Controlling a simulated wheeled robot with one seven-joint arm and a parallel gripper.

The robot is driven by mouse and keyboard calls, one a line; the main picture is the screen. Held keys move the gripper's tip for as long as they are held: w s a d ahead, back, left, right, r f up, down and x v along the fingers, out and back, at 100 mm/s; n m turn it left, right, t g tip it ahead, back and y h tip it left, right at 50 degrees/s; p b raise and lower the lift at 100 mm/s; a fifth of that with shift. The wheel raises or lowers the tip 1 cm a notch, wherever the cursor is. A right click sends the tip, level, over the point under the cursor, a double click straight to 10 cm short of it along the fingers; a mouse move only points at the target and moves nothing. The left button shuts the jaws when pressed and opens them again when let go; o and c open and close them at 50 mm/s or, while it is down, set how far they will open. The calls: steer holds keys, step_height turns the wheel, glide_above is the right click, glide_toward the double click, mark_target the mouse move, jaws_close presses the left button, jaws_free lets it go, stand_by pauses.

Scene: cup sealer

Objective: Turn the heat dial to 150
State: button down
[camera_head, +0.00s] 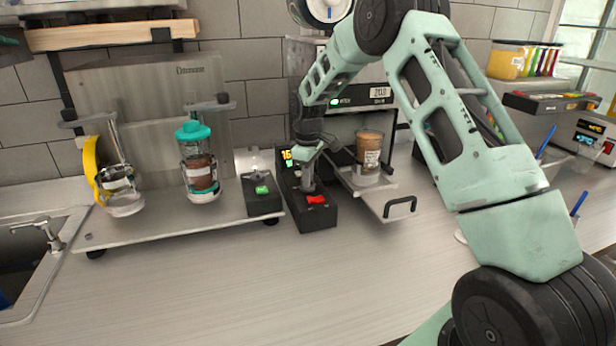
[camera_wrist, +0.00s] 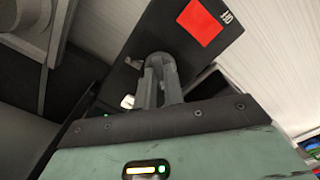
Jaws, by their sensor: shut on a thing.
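The black control box (camera_head: 318,216) stands on the counter in front of the sealer. It has a red switch (camera_head: 316,199) near its front and a small display (camera_head: 287,155) with yellow digits. The display starts with a 1; the rest is partly covered and cannot be read surely. My gripper (camera_head: 308,186) points down onto the box behind the red switch. In the wrist view my gripper (camera_wrist: 158,68) is shut at the box's surface, on the heat dial, which the fingers hide.
The sealer's open drawer (camera_head: 398,190) holds a filled cup (camera_head: 369,148) right of the box. A smaller black box with a green switch (camera_head: 262,190) sits close on the left. Shaker (camera_head: 200,170) and yellow-handled dispenser (camera_head: 118,190) stand farther left. The front counter is clear.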

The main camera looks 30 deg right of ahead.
steer(key=shift+s+f+n, duration=0.1)
steer(key=shift+f+n, duration=0.1)
steer(key=shift+n, duration=0.7)
steer(key=shift+s+f+n, duration=0.1)
steer(key=shift+f+n, duration=0.05)
steer(key=shift+n, duration=0.75)
steer(key=shift+p, duration=0.3)
steer(key=c, duration=1)
jaws_free()
steer(key=shift+w+r, duration=0.1)
steer(key=shift+w+r, duration=0.1)
steer(key=shift+r, duration=0.1)
step_height(320, 180, up, 17)
steer(key=b, duration=0.3)
